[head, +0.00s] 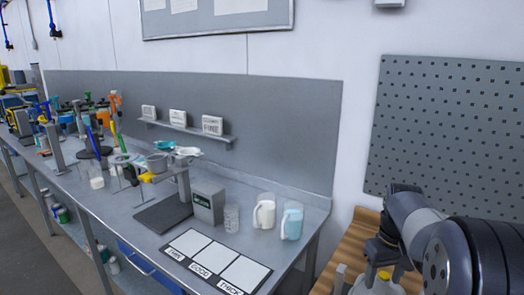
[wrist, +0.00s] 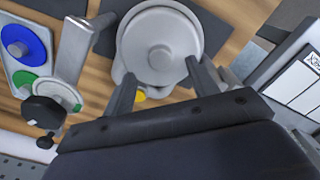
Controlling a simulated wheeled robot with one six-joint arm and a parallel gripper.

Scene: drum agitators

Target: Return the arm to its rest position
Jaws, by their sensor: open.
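My arm (head: 415,225) is bent over the wooden surface at the lower right of the head view, with its gripper pointing down. My gripper (wrist: 161,72) is open in the wrist view, its two dark fingers apart. A pale round lidded container (wrist: 160,35) lies in view beyond and between the fingertips. I cannot tell if the fingers touch it. In the head view a whitish container (head: 378,287) shows just below the gripper, cut off by the bottom edge. The arm's wrist and links hide part of that area.
A grey bench (head: 100,205) carries two jugs, white (head: 264,212) and light blue (head: 291,222), and a labelled mat (head: 215,262). A pegboard (head: 445,135) stands behind my arm. The wrist view shows a holder with blue and green discs (wrist: 25,45) at left.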

